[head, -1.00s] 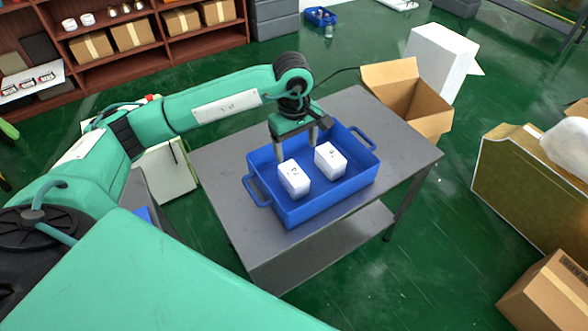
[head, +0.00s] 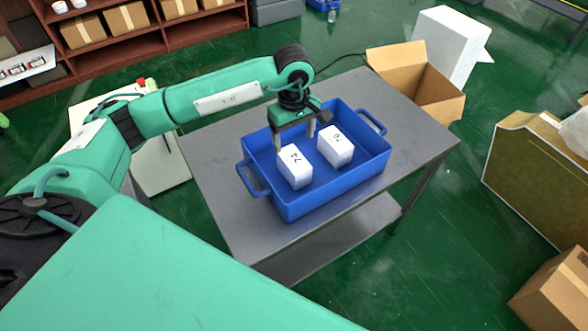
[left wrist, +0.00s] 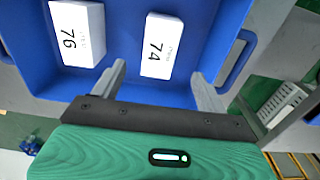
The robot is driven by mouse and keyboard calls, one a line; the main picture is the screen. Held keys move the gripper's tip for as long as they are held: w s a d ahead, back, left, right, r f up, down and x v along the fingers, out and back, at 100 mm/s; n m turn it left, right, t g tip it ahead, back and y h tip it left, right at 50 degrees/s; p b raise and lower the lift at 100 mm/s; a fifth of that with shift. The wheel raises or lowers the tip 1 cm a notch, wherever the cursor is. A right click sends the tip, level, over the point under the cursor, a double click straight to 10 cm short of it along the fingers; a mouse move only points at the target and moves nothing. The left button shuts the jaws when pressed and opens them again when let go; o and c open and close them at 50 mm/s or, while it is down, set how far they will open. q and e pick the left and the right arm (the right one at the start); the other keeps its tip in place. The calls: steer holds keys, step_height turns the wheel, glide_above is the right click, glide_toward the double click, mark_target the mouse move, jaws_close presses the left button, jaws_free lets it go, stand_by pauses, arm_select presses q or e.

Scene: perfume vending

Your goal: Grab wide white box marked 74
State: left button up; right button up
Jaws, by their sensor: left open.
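The wide white box marked 74 (head: 295,168) stands in the blue tray (head: 330,197), on the left. It also shows in the left wrist view (left wrist: 162,47). A second white box (head: 336,148), marked 76 in the left wrist view (left wrist: 78,36), stands in the tray to its right. My left gripper (head: 294,143) is open over the tray, at the far side of box 74. In the left wrist view its two fingers (left wrist: 161,86) are spread wider than box 74, with nothing between them. My right gripper is not in view.
The tray sits on a grey table (head: 220,165) with bare top around it. An open cardboard box (head: 425,95) and a white block (head: 445,45) stand behind the table. A brown shelf (head: 155,45) is at the back left. Tray walls surround both boxes.

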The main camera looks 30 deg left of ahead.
mark_target(294, 159)
arm_select(q)
step_height(294, 159, down, 8)
steer(key=shift+p, duration=0.45)
step_height(294, 159, down, 4)
steer(key=shift+p, duration=0.5)
steer(key=shift+f, duration=0.35)
steer(key=c, duration=1.1)
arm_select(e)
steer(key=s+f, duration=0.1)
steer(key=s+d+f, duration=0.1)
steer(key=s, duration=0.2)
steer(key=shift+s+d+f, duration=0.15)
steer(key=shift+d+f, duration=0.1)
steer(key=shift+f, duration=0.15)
